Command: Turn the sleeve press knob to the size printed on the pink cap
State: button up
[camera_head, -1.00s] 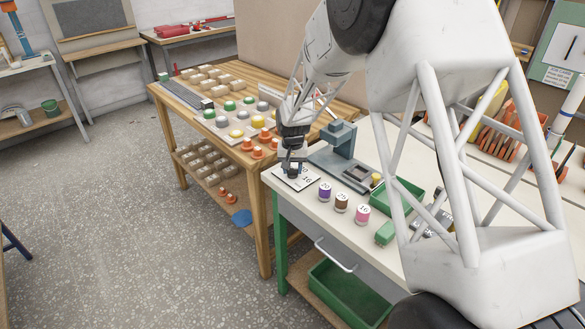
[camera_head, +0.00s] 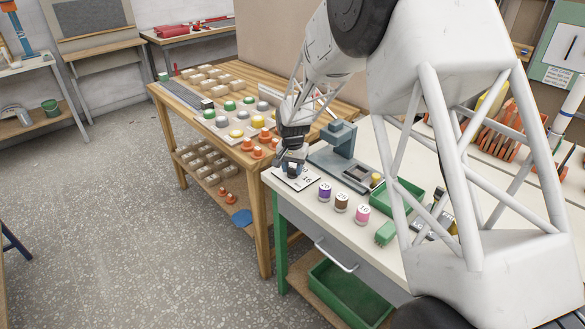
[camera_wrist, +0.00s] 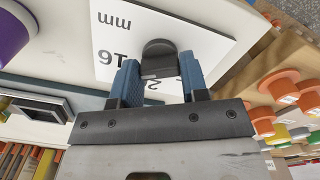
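My gripper (camera_head: 292,170) points down at the white size plate (camera_head: 310,178) at the near left corner of the bench. In the wrist view its blue fingers (camera_wrist: 159,80) stand on either side of the black knob (camera_wrist: 158,52) and look shut on it. The plate (camera_wrist: 205,40) shows "16", "mm" and a partly covered number starting with 2. The knob's pointing direction is hard to tell. The pink cap (camera_head: 363,214) stands upright on the bench, its small label seeming to read 16. The grey-blue sleeve press (camera_head: 340,150) stands right behind the plate.
A purple cap (camera_head: 325,192) marked 20 and a brown cap (camera_head: 342,202) marked 25 stand between the plate and the pink cap. A wooden table (camera_head: 190,105) with colored parts adjoins on the left.

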aim_at(293, 169)
jog(key=o, duration=0.4)
jog(key=shift+o, duration=0.2)
jog(key=shift+r, duration=0.1)
jog(key=shift+r, duration=3.85)
